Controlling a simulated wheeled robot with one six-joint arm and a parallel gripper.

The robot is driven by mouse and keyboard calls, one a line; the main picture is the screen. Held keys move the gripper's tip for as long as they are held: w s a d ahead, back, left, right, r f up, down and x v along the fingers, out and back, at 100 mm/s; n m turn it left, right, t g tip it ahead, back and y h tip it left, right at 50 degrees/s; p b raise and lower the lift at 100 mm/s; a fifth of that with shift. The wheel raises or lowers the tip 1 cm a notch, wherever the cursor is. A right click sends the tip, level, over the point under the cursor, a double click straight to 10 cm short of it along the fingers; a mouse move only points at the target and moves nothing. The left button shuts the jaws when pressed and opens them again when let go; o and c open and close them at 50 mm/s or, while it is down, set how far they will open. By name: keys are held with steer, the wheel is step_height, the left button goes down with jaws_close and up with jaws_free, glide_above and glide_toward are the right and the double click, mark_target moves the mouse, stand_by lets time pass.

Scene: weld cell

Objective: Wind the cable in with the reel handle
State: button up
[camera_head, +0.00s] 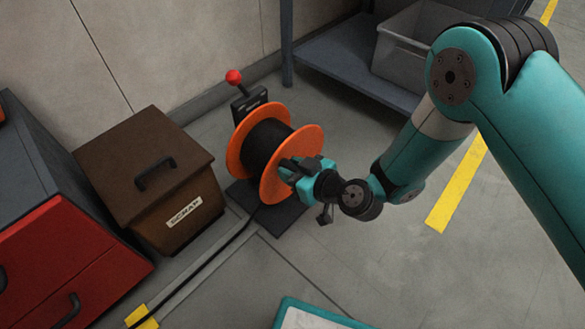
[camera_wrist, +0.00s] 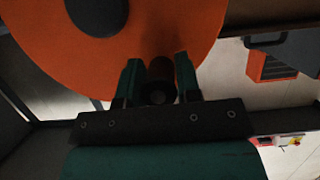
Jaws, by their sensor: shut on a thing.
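The cable reel has orange flanges (camera_head: 309,147) and a drum wound with black cable (camera_head: 266,146). It stands on a dark base plate (camera_head: 282,217) on the floor. The cable (camera_head: 213,248) runs from the reel along the floor to the lower left. My gripper (camera_head: 290,170) is at the right-hand flange. In the wrist view my gripper (camera_wrist: 158,82) has its two fingers on either side of the dark, round reel handle (camera_wrist: 160,70) and is shut on it. The orange flange (camera_wrist: 200,30) fills the top of that view. The head view mostly hides the handle behind my gripper.
A red-knobbed lever (camera_head: 234,77) rises behind the reel. A brown lidded box labelled SCRAP (camera_head: 150,185) and a red cabinet (camera_head: 75,255) stand left. A grey shelf (camera_head: 340,75) with a grey bin (camera_head: 400,55) stands behind. Floor right of the reel is clear.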

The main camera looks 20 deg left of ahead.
mark_target(272, 188)
stand_by(0.3)
steer(key=shift+s+a+f+b, duration=0.25)
steer(key=shift+s+f+b, duration=0.2)
steer(key=shift+s+f, duration=0.2)
steer(key=shift+s+a+f+b, duration=0.2)
steer(key=shift+s+f+b, duration=0.25)
steer(key=shift+f, duration=0.25)
steer(key=shift+s+a+f+b, duration=0.1)
steer(key=shift+s+f+b, duration=0.15)
steer(key=shift+f+b, duration=0.5)
steer(key=shift+s+a+f+b, duration=0.1)
steer(key=shift+s+f+b, duration=0.15)
steer(key=shift+f+b, duration=0.5)
steer(key=shift+f, duration=0.15)
